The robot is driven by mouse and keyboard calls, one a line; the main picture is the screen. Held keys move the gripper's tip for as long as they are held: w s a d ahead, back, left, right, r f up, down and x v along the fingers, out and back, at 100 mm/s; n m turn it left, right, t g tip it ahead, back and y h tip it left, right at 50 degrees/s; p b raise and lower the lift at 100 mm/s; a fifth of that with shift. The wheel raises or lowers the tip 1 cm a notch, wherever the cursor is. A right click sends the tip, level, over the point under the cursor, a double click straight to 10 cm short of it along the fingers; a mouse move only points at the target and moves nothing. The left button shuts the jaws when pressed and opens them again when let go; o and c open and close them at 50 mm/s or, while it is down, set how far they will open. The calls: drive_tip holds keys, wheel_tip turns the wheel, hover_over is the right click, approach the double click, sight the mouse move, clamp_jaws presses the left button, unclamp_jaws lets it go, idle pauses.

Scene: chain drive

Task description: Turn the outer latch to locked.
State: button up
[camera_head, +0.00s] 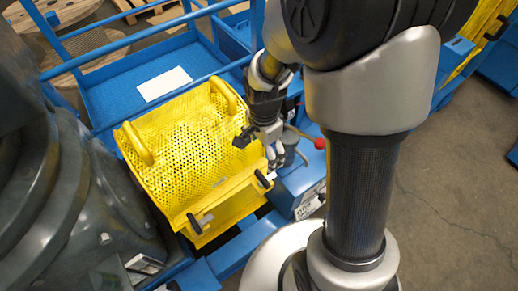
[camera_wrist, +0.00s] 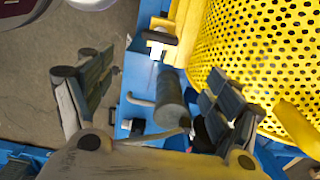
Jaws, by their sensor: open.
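A yellow perforated guard (camera_head: 185,150) has two latches on its front edge. The latch nearer my gripper has a black handle (camera_head: 263,179). The other latch (camera_head: 200,222) sits farther down-left, with a black and pale handle. I cannot tell from labels which one is the outer latch. In the wrist view one latch with a black bar (camera_wrist: 160,38) shows ahead, beside the guard's yellow edge. My gripper (camera_head: 259,150) is open and empty, just above the guard's right side, apart from the near latch. In the wrist view its fingers (camera_wrist: 155,100) are spread wide.
A grey cylinder (camera_wrist: 171,98) on the blue frame shows between my fingers in the wrist view. A red knob (camera_head: 320,143) stands to its right in the head view. Yellow handles (camera_head: 138,145) rise from the guard. A large dark machine (camera_head: 70,200) fills the left.

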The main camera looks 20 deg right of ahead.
sight(262, 177)
wheel_tip(262, 177, down, 17)
drive_tip(key=b, duration=0.5)
drive_tip(key=shift+r+b, duration=0.15)
drive_tip(key=shift+b, duration=0.15)
drive_tip(key=shift+c, duration=0.5)
drive_tip(key=c, duration=1)
